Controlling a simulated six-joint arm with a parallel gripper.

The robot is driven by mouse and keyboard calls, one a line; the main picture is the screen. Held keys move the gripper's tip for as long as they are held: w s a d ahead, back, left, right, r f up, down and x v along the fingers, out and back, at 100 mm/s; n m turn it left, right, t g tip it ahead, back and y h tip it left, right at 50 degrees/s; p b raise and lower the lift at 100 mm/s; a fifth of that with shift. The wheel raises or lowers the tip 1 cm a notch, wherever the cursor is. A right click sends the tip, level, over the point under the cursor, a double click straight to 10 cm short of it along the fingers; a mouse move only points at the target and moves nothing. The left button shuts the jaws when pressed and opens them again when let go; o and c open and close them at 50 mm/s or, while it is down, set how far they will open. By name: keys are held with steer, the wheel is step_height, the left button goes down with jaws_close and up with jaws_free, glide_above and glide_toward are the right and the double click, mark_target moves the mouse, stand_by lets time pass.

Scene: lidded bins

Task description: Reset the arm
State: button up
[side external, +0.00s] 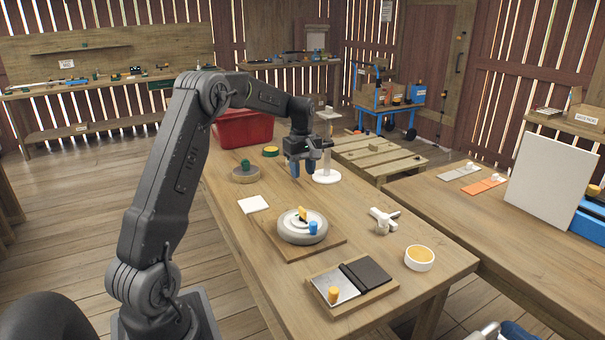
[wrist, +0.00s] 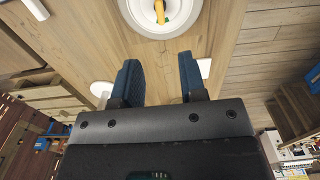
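My gripper (side external: 302,170) hangs above the far half of the wooden table, fingers pointing down. In the wrist view my gripper (wrist: 158,68) has its two blue fingers well apart, with only table between them. It is open and empty. A round grey bin (side external: 303,231) with a pale lid and a yellow handle sits on a square wooden board (side external: 275,246), nearer the camera than my gripper. In the wrist view the lid's yellow handle (wrist: 161,12) shows at the top edge, cut off by the frame.
A white stand (side external: 327,177) is close to the right of my gripper. Also on the table are a red crate (side external: 243,130), a round holder (side external: 245,176), a white square (side external: 253,204), a three-armed white piece (side external: 383,218), a bowl (side external: 419,264) and a sliding-lid tray (side external: 353,303).

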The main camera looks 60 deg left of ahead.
steer(key=s+d+r+m+t, duration=0.1)
steer(key=s+d+r+m, duration=0.3)
steer(key=d, duration=0.5)
steer(key=s+d+r+m+t, duration=0.1)
steer(key=s+d+r+m, duration=0.1)
steer(key=d+r+m, duration=0.5)
steer(key=s+d+f+m+t, duration=0.2)
steer(key=s+d+m, duration=0.5)
steer(key=s+d, duration=0.9)
steer(key=shift+s+t, duration=0.35)
steer(key=shift+t, duration=0.45)
